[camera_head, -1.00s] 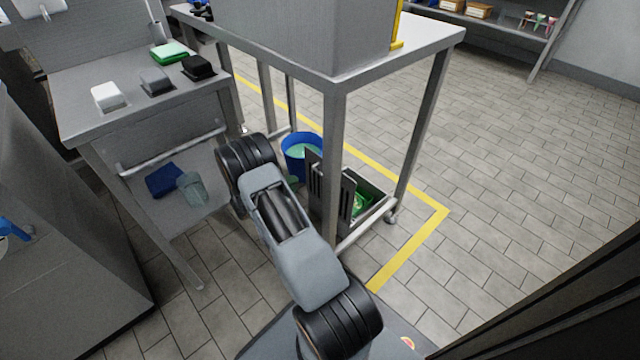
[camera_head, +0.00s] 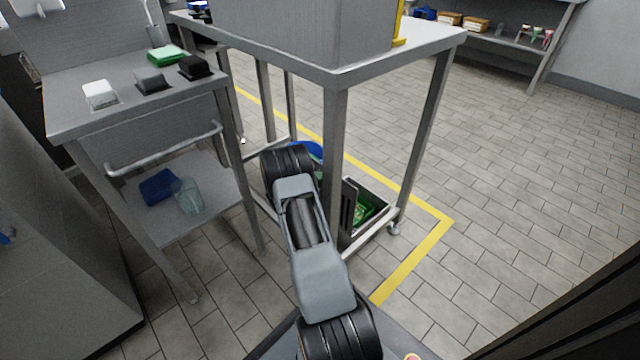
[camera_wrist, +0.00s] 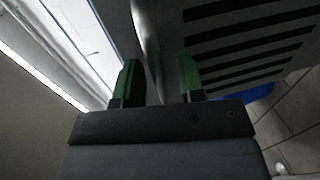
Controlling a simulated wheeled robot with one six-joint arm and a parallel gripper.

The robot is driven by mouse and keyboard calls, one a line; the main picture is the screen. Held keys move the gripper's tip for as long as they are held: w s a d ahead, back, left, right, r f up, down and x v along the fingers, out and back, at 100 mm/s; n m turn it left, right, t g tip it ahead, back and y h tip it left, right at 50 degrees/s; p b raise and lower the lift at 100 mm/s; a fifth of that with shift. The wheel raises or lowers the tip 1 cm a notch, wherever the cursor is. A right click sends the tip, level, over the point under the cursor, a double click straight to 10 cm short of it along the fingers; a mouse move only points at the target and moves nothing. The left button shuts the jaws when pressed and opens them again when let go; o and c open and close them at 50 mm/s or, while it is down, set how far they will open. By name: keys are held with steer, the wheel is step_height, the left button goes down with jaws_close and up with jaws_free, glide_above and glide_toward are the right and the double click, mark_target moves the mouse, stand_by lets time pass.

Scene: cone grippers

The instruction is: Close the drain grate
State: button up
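The drain grate (camera_head: 348,208) is a dark slotted panel standing upright at the left side of the open drain (camera_head: 378,222), under the tall steel table. The table leg and my arm hide part of it. Its slots fill the upper right of the wrist view (camera_wrist: 250,35). My gripper (camera_wrist: 158,80) has two green-tipped fingers spread apart, just left of the slots. A grey surface shows between and beyond the fingers; I cannot tell whether they touch it. The gripper is hidden in the head view.
A steel table leg (camera_head: 336,150) stands right beside my arm. A blue bucket (camera_head: 308,149) is mostly hidden behind the arm. Green things (camera_head: 364,208) lie in the drain. A side table (camera_head: 130,105) stands left. The floor at right is clear.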

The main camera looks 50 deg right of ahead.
steer(key=shift+d, duration=0.15)
jaws_close()
stand_by(0.4)
